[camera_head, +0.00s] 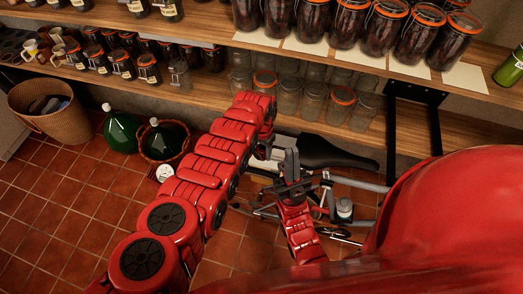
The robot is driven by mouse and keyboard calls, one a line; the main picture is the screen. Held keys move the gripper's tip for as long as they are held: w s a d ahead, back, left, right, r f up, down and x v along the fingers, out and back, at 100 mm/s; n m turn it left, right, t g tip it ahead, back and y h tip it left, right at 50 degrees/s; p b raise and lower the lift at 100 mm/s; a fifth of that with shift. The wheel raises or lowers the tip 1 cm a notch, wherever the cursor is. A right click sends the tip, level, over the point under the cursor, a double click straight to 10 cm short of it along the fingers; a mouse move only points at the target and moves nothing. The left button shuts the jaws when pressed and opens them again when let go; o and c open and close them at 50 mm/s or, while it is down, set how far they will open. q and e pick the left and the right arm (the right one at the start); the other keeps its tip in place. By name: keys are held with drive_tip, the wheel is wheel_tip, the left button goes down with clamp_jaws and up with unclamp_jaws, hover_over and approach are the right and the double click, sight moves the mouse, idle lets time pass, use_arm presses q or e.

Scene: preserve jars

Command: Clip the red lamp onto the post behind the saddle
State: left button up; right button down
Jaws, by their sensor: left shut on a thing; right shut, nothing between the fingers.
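A bicycle with a long black saddle (335,152) is in the middle of the head view, its post mostly hidden by my arms. My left gripper (267,150) is at the end of the red arm from the left, close to the left end of the saddle. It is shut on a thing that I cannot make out. I cannot pick out the red lamp. My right gripper (290,163), with dark fingers pointing up, is in front of the saddle's left part. It is shut and empty.
Shelves (400,135) with preserve jars (380,30) run behind the bicycle. Green demijohns (122,130) and a wicker basket (48,108) stand on the floor at left. A black bracket (415,92) stands at right. The tiled floor (75,205) is clear at lower left.

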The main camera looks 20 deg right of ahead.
sight(261, 148)
use_arm(q)
drive_tip(key=shift+f+b, duration=0.9)
drive_tip(key=shift+b, duration=0.1)
idle(1.0)
drive_tip(key=o, duration=1.2)
drive_tip(key=shift+r, duration=0.15)
drive_tip(key=shift+r+p, duration=0.35)
drive_tip(key=shift+p, duration=0.05)
wheel_tip(261, 148, up, 6)
drive_tip(key=p, duration=0.2)
drive_tip(key=shift+w+a+f+p, duration=0.1)
drive_tip(key=shift+a+f+p, duration=0.1)
drive_tip(key=shift+p, duration=0.1)
wheel_tip(261, 148, up, 11)
drive_tip(key=b, duration=0.3)
drive_tip(key=shift+d, duration=0.15)
